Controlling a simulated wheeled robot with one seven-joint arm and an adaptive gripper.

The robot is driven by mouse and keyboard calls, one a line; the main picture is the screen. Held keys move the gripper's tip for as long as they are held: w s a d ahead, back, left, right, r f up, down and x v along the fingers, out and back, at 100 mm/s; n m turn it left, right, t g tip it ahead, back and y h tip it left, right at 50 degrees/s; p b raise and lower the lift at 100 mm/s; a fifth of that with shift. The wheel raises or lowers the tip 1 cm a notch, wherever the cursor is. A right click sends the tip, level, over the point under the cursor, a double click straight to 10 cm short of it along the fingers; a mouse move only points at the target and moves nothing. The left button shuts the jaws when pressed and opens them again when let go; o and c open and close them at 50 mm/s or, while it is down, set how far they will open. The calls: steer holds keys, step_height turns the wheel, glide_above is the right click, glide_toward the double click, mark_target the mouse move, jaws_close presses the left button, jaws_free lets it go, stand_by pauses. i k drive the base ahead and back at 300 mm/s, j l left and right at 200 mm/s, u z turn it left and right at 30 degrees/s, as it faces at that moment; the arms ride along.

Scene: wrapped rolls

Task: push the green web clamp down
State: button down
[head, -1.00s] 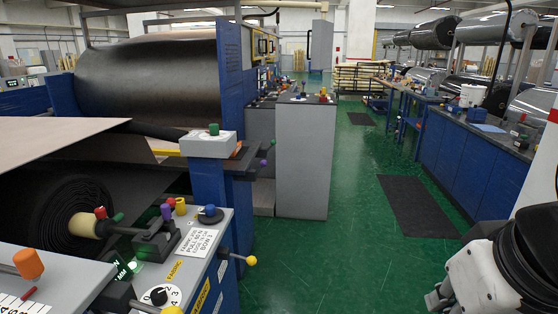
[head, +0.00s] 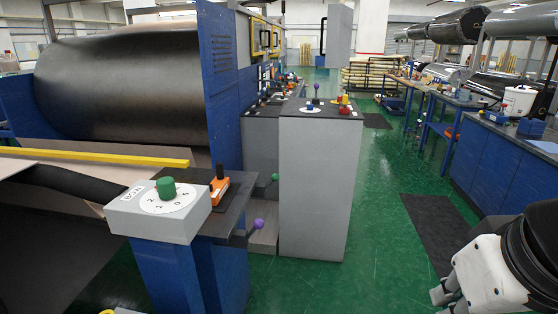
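A green knob (head: 167,187) stands upright on a white dial with numbers, on top of a pale grey box in the left foreground. A green ball (head: 275,178) sticks out beside the grey cabinet, level with its side. No label for a web clamp is readable, so I cannot tell which green part is the clamp. My gripper (head: 442,286) is at the lower right, partly cut off, well apart from both green parts. Grey finger parts show at its left end, but their gap is unclear. I see nothing held.
A grey cabinet (head: 315,185) with coloured controls stands in the middle. An orange block (head: 205,188) and a purple ball lever (head: 258,223) are near the dial box. Blue benches (head: 490,165) line the right. The green floor aisle between is clear, with dark mats.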

mark_target(274, 177)
steer(key=i, duration=1.4)
steer(key=i+j+z, duration=0.1)
steer(key=i, duration=1.25)
